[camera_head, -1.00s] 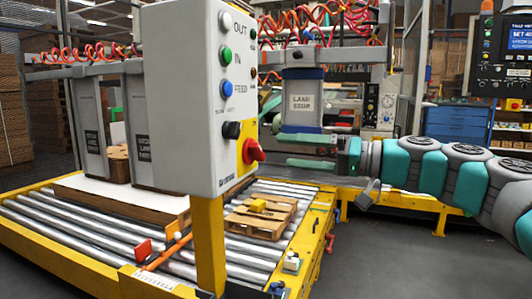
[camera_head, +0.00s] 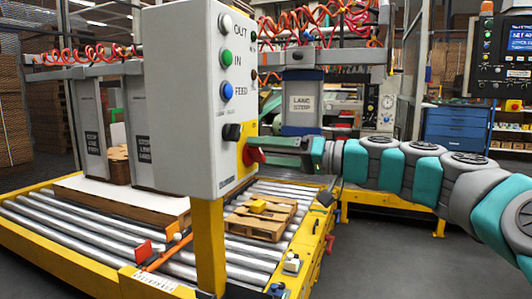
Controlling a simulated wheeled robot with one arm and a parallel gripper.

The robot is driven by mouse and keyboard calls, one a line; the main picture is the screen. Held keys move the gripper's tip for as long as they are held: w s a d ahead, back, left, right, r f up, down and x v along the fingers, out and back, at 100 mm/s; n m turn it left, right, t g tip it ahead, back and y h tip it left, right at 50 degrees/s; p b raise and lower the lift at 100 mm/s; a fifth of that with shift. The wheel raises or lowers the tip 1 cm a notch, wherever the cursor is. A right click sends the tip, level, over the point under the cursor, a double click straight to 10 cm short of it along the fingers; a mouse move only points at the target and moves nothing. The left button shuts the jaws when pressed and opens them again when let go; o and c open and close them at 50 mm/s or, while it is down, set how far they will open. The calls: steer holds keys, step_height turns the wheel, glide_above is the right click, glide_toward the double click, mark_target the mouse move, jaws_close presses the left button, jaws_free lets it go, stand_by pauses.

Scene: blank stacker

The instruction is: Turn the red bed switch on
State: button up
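The red bed switch (camera_head: 252,155) is a red rotary knob on a yellow plate. It sits low on the right side of the grey control box (camera_head: 185,130), and part of it is hidden by my gripper. My gripper (camera_head: 268,149) reaches in from the right with its fingertips at the red knob. The fingers overlap the knob in the picture, and I cannot tell whether they grip it or only lie around or beside it. A black knob (camera_head: 231,132) sits on the front face of the box.
White, green and blue buttons (camera_head: 226,90) run down the box front. The box stands on a yellow post (camera_head: 209,245) beside a roller conveyor (camera_head: 80,235). A wooden pallet (camera_head: 252,226) lies on the rollers below my gripper. A screen panel (camera_head: 505,60) hangs at the right.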

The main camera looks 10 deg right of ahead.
steer(key=c, duration=1)
steer(key=shift+r+m+p, duration=0.1)
steer(key=shift+m+p, duration=0.3)
steer(key=m+p, duration=0.3)
steer(key=m, duration=0.1)
steer(key=m+p, duration=0.3)
steer(key=m, duration=0.1)
steer(key=m+p, duration=0.3)
steer(key=m, duration=0.1)
steer(key=shift+f+m+p, duration=0.35)
steer(key=shift+m+p, duration=0.05)
steer(key=m, duration=0.4)
steer(key=shift+f, duration=0.2)
steer(key=shift+m, duration=0.3)
